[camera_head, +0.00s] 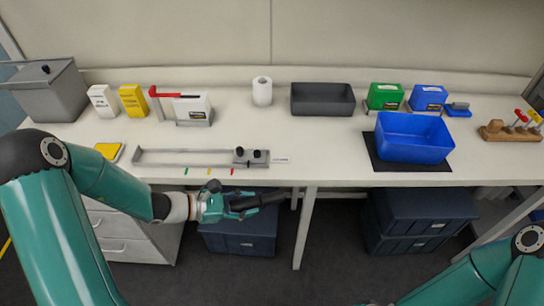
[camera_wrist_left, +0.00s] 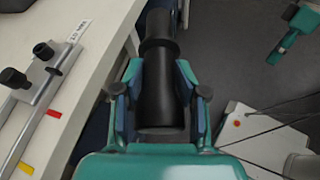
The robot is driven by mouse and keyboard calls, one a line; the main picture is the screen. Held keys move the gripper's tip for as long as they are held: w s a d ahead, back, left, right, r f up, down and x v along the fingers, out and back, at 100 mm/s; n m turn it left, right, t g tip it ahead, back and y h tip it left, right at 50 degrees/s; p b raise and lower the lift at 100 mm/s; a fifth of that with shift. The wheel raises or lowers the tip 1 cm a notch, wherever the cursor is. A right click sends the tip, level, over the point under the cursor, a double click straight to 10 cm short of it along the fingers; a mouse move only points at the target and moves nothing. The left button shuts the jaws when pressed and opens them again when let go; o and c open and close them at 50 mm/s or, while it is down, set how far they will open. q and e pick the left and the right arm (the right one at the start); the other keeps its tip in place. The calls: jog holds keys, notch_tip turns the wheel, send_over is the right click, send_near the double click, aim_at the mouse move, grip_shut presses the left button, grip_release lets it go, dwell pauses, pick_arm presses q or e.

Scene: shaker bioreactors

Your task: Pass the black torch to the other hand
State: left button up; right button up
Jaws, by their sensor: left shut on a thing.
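The black torch (camera_head: 262,200) is in my left gripper (camera_head: 228,207), in front of the workbench's front edge. The gripper is shut on it, and the torch points right in the head view.
The workbench (camera_head: 340,170) carries a grey rail fixture (camera_head: 200,158), a blue bin (camera_head: 414,140) on a black mat and a dark tray (camera_head: 322,99). Dark blue crates (camera_head: 240,232) stand below. The air right of the torch is free.

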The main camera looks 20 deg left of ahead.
jog(key=o, duration=0.4)
jog(key=w+d+r+m+t+h, duration=0.1)
jog(key=w+d+m+t+h, duration=0.15)
jog(key=w+d+m, duration=0.55)
jog(key=w+r+m+t+h, duration=0.35)
jog(key=r+m, duration=0.35)
jog(key=r, duration=0.3)
jog(key=s+a+r+m+t+y, duration=0.15)
jog(key=a+r+t, duration=0.25)
jog(key=a+r, duration=1.55)
pick_arm(q)
jog(key=w+d+r+m+g+h, duration=0.1)
jog(key=w+d+r+m+g, duration=0.1)
jog(key=d, duration=0.6)
jog(key=w+d+r+m+g+h, duration=0.1)
jog(key=d+r+m+g, duration=0.3)
jog(key=d, duration=0.5)
jog(key=shift+w+r+m+g+h, duration=0.4)
jog(key=shift+m+g, duration=0.3)
jog(key=shift+g, duration=0.5)
pick_arm(e)
jog(key=x, duration=0.6)
jog(key=d+r+x, duration=0.1)
jog(key=x, duration=0.3)
jog(key=shift+w+d, duration=0.1)
jog(key=shift+w, duration=0.35)
